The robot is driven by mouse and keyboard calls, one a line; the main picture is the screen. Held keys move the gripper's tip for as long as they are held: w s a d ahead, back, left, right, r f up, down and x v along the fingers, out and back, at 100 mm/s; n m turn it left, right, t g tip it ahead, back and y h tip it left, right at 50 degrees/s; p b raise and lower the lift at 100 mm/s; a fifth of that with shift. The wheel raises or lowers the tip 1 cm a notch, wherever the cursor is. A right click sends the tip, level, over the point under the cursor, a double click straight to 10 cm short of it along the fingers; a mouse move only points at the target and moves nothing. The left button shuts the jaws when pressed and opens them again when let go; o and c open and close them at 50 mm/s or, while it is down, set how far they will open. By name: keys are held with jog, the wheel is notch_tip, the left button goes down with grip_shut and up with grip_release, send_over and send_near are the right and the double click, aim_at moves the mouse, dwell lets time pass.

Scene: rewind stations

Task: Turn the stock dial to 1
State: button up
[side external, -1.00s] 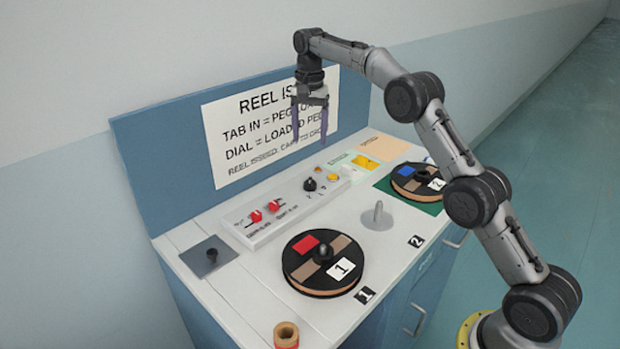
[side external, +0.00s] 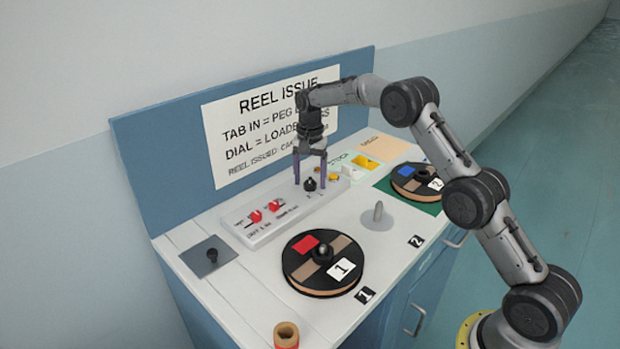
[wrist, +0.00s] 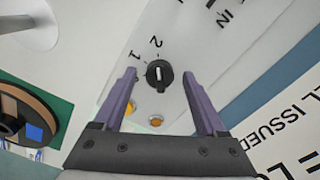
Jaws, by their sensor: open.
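The stock dial (side external: 310,184) is a small black knob on the white raised panel (side external: 262,229). In the wrist view the dial (wrist: 158,75) has a white line that points towards the mark 2 (wrist: 156,41); the mark 1 (wrist: 137,55) is to its left. My gripper (side external: 310,187) is open over the panel, with its purple fingers on either side of the dial. In the wrist view the dial lies between the fingertips of my gripper (wrist: 161,74), with a gap on each side. I see no contact.
Two red switches (side external: 265,211) sit left of the dial. Reel 1 (side external: 291,261) is in front and reel 2 (side external: 403,184) is to the right on a green mat. The sign board (side external: 220,165) rises close behind.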

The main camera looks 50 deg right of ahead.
grip_shut()
dwell(0.4)
jog(key=shift+n, duration=0.3)
jog(key=n, duration=0.4)
jog(key=shift+n, duration=2.5)
grip_release()
